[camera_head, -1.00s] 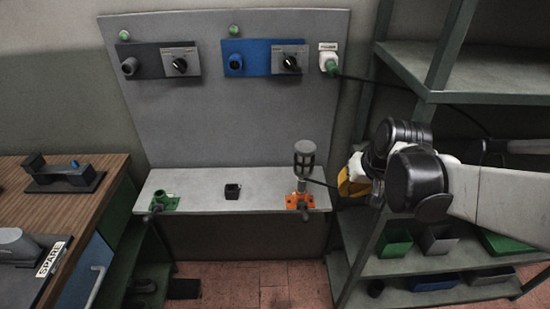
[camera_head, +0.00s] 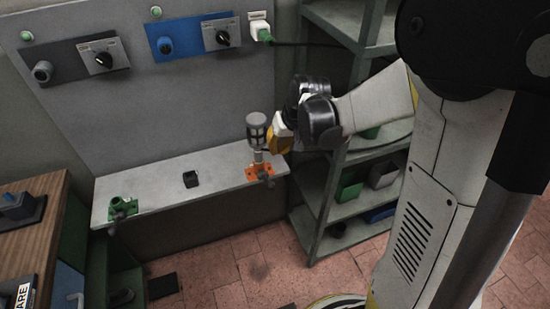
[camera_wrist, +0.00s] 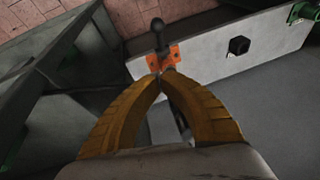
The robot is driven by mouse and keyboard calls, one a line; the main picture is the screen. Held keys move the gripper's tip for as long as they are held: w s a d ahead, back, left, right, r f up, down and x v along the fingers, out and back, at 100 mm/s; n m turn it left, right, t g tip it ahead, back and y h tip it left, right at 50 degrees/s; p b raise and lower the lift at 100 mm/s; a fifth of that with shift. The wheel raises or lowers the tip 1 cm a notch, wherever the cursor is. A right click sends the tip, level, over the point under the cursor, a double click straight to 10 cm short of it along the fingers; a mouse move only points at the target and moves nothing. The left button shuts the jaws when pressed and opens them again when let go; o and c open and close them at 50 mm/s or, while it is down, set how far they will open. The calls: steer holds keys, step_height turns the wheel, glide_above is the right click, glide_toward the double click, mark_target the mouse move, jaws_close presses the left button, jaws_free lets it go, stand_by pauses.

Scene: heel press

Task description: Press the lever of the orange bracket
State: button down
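The orange bracket (camera_head: 258,172) is fixed near the right end of the grey ledge (camera_head: 215,195). A grey cylinder with a caged head (camera_head: 257,130) stands upright in it. Its lever, with a dark ball knob (camera_wrist: 158,25), sticks out past the ledge's front edge. My gripper (camera_head: 274,146) is just right of the caged head, above the bracket; whether they touch is unclear.
A green bracket (camera_head: 122,206) sits at the ledge's left end, with a small black block (camera_head: 191,179) between. A back panel (camera_head: 150,110) with sockets and switches rises behind. Shelving (camera_head: 320,190) stands close on the right, and a wooden-topped bench (camera_head: 35,225) on the left.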

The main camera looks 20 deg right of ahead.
mark_target(267, 182)
steer(key=s+b+x, duration=0.1)
steer(key=b+x, duration=0.1)
steer(key=x, duration=0.3)
steer(key=s+b+x, duration=0.1)
steer(key=b+x, duration=0.1)
steer(key=x, duration=0.4)
steer(key=shift+s+a+f+b, duration=0.25)
steer(key=shift+f+b, duration=0.1)
steer(key=shift+f, duration=0.25)
